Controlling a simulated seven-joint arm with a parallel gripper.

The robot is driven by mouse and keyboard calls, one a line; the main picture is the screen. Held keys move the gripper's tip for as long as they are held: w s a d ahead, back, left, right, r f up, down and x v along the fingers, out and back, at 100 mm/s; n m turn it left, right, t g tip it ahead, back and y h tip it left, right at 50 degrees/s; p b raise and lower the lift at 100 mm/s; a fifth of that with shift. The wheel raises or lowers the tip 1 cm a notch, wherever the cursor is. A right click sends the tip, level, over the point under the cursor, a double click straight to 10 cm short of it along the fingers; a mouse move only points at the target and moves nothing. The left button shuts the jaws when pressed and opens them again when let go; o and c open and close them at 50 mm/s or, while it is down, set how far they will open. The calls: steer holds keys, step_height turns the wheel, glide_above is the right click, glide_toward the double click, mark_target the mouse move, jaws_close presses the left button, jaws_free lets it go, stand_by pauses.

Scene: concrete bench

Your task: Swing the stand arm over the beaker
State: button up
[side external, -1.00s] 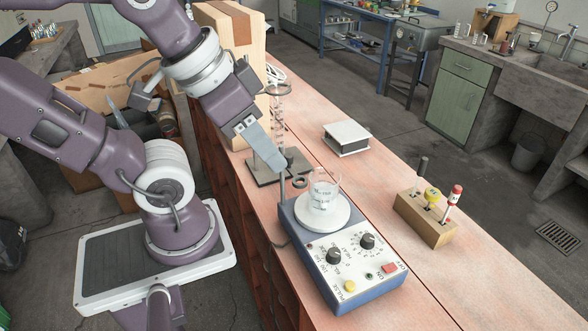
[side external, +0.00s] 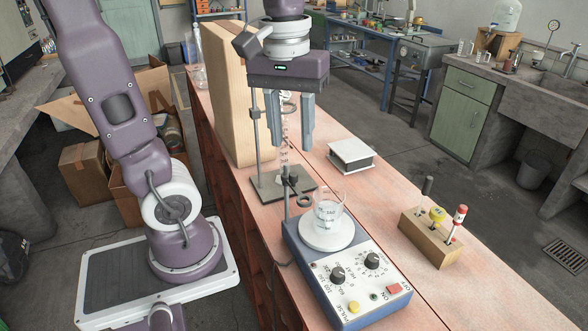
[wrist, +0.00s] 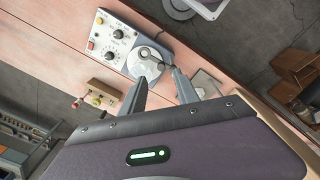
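The beaker (side external: 328,212), clear with markings, stands upright on the round white plate of a blue stirrer-hotplate (side external: 345,272). A thin stand post (side external: 286,202) rises at the hotplate's back left corner. A small dark ring (side external: 303,201), seemingly the end of the stand arm, shows between post and beaker, left of the beaker in the side view. My gripper (side external: 291,148) points down, open and apparently empty, above and behind the hotplate. In the wrist view my gripper's (wrist: 160,74) fingers are spread near the hotplate (wrist: 112,43); the arm's exact line is unclear.
A wooden block (side external: 228,95) stands at the left. A white-topped box (side external: 351,155) and a wooden holder with knobbed tools (side external: 430,240) lie right. Bench between them is clear.

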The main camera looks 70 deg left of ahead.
mark_target(294, 173)
steer(key=shift+w+a+f+n, duration=0.2)
steer(key=shift+f+n, duration=0.1)
steer(key=shift+f, duration=0.1)
step_height(294, 173, down, 6)
steer(key=shift+d+f, duration=0.1)
steer(key=shift+f, duration=0.1)
steer(key=shift+c, duration=0.5)
jaws_close()
stand_by(0.6)
